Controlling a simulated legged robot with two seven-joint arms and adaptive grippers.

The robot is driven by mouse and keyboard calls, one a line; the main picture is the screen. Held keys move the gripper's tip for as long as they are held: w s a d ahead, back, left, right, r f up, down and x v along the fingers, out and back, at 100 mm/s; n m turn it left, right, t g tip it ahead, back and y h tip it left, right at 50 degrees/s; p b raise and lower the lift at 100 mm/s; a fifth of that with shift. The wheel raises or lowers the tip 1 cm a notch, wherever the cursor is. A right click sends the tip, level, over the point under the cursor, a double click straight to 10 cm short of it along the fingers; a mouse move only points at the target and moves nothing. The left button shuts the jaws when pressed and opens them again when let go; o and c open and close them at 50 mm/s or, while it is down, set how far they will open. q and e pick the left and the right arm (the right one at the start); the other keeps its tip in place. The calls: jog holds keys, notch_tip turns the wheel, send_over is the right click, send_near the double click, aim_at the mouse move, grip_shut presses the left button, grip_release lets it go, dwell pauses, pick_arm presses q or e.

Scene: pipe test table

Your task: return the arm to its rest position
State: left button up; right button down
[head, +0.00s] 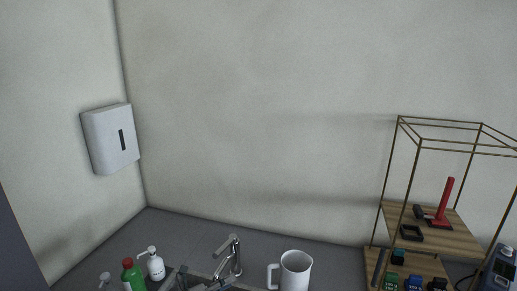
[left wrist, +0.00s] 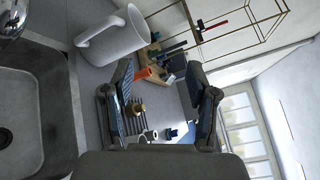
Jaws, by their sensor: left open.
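My left gripper (left wrist: 160,75) shows large in the left wrist view, its two dark fingers spread apart. It is open, and I see nothing held between the fingers. Beyond the gap lie a grey counter and small items, among them an orange piece (left wrist: 142,73) and a brown fitting (left wrist: 136,107). In the head view, at most a small dark part near the sink at the bottom edge could be this gripper; I cannot make it out clearly. My right gripper is in neither view.
A white pitcher (head: 295,270) stands on the counter; it also shows beside the fingers in the left wrist view (left wrist: 118,40). A faucet (head: 233,255), green bottle (head: 133,275) and white bottle (head: 155,265) are left of it. A wire-framed wooden shelf (head: 455,238) stands right. A dispenser (head: 110,138) hangs on the wall.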

pick_arm(q)
jog(key=s+a+f+n+y, duration=0.3)
jog(key=s+f+n+y, duration=0.2)
jog(key=n, duration=0.4)
jog(key=s+a+f+n+t+y, duration=0.1)
jog(key=s+a+f+n+y, duration=0.2)
jog(key=n, duration=0.7)
jog(key=s+a+f+n+t+y, duration=0.1)
jog(key=s+a+f+n+y, duration=0.3)
jog(key=s+f+n+y, duration=0.3)
jog(key=shift+s+f+n, duration=1.5)
jog(key=shift+s+f, duration=0.1)
jog(key=shift+f, duration=0.05)
jog(key=s+f+n+g+h, duration=0.15)
jog(key=s+f+g, duration=0.25)
jog(key=s, duration=0.7)
jog(key=s+f+n+g, duration=0.2)
jog(key=s+f+g, duration=0.3)
jog(key=s, duration=0.7)
notch_tip(320, 180, down, 27)
jog(key=s+g, duration=0.1)
jog(key=s, duration=0.1)
jog(key=s+a+f, duration=0.2)
jog(key=s+f, duration=0.5)
jog(key=s, duration=0.1)
jog(key=s+a+f+g, duration=0.1)
jog(key=s+f, duration=0.7)
jog(key=shift+s+a, duration=0.25)
jog(key=shift+a, duration=0.1)
